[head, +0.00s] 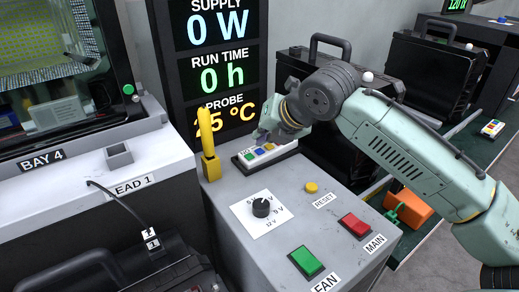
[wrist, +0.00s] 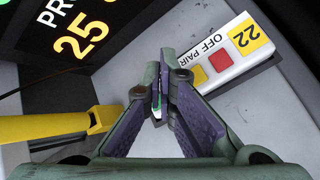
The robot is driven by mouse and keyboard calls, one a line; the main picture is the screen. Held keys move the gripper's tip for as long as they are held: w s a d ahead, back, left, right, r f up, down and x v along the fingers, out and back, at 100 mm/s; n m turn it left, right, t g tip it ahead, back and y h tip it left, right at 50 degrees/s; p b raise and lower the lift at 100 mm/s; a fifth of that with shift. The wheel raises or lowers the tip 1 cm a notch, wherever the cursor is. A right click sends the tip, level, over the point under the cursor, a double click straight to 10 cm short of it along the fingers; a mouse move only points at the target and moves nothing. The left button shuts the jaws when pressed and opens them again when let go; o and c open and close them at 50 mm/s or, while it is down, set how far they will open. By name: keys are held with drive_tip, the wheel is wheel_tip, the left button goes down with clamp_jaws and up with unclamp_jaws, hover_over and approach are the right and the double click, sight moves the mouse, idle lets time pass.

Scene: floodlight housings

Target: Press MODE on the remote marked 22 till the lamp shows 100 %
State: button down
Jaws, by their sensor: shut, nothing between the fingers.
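The remote marked 22 (wrist: 208,72) is white, with a yellow 22 label, a red button and the words OFF and PAIR showing in the wrist view. Its other end is hidden behind my fingers, and I cannot read MODE. In the head view the remote (head: 272,153) lies in a dark holder at the back of the grey console, with coloured buttons showing. My gripper (head: 264,136) is just above it; in the wrist view my fingers (wrist: 157,100) are shut and empty. I cannot tell whether the tips touch the remote. No lamp showing a percentage is readable.
A yellow upright piece (head: 210,160) stands left of the remote. The console (head: 227,236) carries a dial (head: 262,207), RESET, FAN and MAIN buttons. A display (head: 215,65) behind reads 0 W, 0 h and 25 °C. Black housings (head: 435,72) stand at the back right.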

sight(260, 151)
drive_tip(key=shift+s+a+r+p, duration=0.1)
drive_tip(key=shift+r+p, duration=0.95)
drive_tip(key=shift+r, duration=0.2)
drive_tip(key=shift+a+r+p, duration=0.1)
drive_tip(key=shift+r+p, duration=0.95)
drive_tip(key=shift+r, duration=0.2)
drive_tip(key=shift+f, duration=0.1)
